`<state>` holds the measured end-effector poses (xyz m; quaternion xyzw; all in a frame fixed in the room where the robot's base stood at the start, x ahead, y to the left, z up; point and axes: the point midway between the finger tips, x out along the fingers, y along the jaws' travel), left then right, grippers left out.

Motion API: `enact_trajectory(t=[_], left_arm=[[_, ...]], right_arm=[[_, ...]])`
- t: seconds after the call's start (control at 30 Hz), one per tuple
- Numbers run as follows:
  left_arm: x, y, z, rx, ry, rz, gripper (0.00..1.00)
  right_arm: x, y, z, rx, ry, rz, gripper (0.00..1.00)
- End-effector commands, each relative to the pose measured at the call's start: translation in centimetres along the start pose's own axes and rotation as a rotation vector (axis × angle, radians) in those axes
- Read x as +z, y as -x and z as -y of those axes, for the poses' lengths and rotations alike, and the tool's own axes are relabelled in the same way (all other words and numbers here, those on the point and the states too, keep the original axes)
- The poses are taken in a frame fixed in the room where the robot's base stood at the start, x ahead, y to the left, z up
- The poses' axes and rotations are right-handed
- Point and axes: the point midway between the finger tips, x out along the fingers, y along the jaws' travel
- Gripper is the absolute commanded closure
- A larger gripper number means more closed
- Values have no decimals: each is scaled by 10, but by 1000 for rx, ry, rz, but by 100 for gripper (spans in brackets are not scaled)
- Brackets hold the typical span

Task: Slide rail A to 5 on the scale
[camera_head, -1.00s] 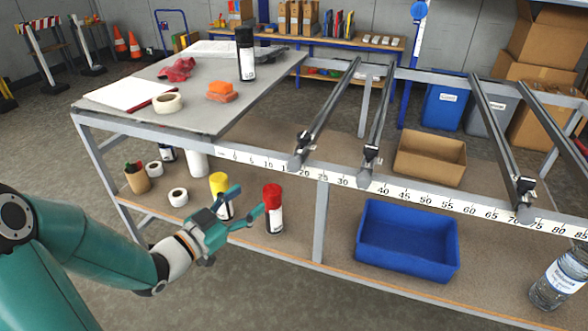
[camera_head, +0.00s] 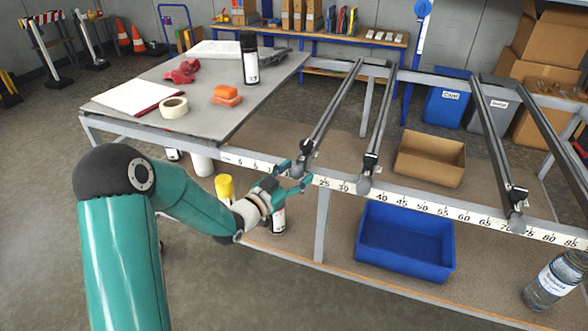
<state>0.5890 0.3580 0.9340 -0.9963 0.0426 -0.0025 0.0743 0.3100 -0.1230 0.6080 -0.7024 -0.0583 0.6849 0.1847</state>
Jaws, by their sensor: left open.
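Several dark rails cross the open frame, and I can read no letter on them. The leftmost rail (camera_head: 330,112) has its front end just below 20 on the white scale strip (camera_head: 425,209); the number 5 shows further left. The second rail (camera_head: 379,125) ends near 35 and the third rail (camera_head: 496,140) near 70. My left gripper (camera_head: 294,175) is open at the leftmost rail's front end, one finger to its left and one low to its right. I cannot tell whether it touches. My right gripper is not in view.
Below are a blue bin (camera_head: 405,240), a cardboard tray (camera_head: 430,158) and spray cans.

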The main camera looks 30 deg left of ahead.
Motion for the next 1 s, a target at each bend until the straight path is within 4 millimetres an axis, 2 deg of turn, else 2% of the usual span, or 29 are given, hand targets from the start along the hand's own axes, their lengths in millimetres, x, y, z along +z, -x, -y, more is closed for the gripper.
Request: enact_trajectory(t=[0.37,0.7,0.73,1.0], left_arm=[[0,-5,0,0,0,-1,40],[0,-5,0,0,0,0,97],[0,-5,0,0,0,0,100],[0,-5,0,2,0,-1,100]], right_arm=[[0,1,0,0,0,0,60],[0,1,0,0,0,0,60],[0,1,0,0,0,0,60],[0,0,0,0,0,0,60]])
